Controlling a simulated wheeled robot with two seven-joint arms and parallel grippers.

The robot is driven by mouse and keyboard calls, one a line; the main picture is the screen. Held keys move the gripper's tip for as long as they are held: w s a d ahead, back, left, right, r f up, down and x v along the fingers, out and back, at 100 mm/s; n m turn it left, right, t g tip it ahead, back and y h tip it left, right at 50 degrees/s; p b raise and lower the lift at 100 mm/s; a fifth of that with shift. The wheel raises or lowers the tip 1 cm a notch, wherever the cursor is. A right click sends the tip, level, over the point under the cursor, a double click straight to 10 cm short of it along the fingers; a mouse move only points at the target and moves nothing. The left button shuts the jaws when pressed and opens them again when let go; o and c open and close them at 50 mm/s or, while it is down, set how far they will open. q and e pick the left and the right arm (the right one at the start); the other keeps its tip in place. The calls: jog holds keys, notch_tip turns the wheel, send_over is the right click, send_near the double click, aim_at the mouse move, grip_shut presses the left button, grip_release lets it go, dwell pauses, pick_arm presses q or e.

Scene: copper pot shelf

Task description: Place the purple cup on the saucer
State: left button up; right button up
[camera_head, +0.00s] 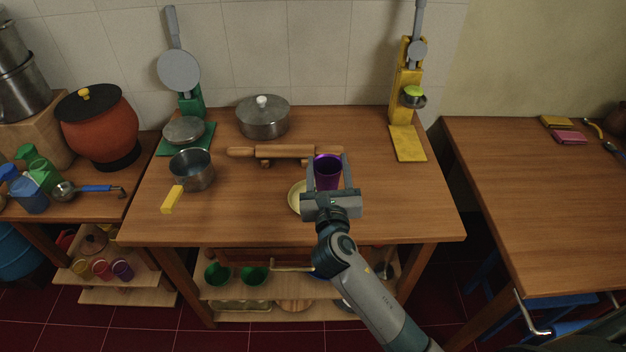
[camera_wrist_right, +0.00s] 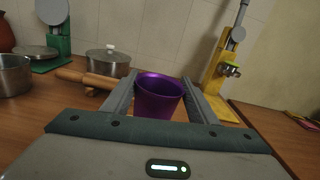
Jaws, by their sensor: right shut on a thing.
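The purple cup (camera_head: 328,171) is upright between the fingers of my right gripper (camera_head: 326,168), which is shut on it. The cup also shows in the wrist view (camera_wrist_right: 159,97), with a gripper finger on each side. The saucer (camera_head: 296,197), pale yellow, lies on the middle table just left of and below the cup in the head view. My right gripper and the cup hide part of the saucer. I cannot tell whether the cup's base is above the table or touching anything. My left gripper is not in view.
A rolling pin (camera_head: 285,151) lies on its stand behind the cup. A lidded pot (camera_head: 263,117), a saucepan (camera_head: 192,169) and a green press (camera_head: 188,130) stand to the left. A yellow press (camera_head: 407,100) stands at the back right. The table's right part is clear.

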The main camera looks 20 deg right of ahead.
jog(key=w+a+f, duration=0.2)
jog(key=shift+w+a, duration=0.2)
jog(key=shift+a, duration=0.1)
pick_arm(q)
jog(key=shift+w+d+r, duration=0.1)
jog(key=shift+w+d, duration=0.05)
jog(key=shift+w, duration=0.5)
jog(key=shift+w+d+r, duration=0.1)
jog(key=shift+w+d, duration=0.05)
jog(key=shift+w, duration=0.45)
pick_arm(e)
jog(key=shift+w+a+f, duration=0.1)
jog(key=shift+f, duration=0.1)
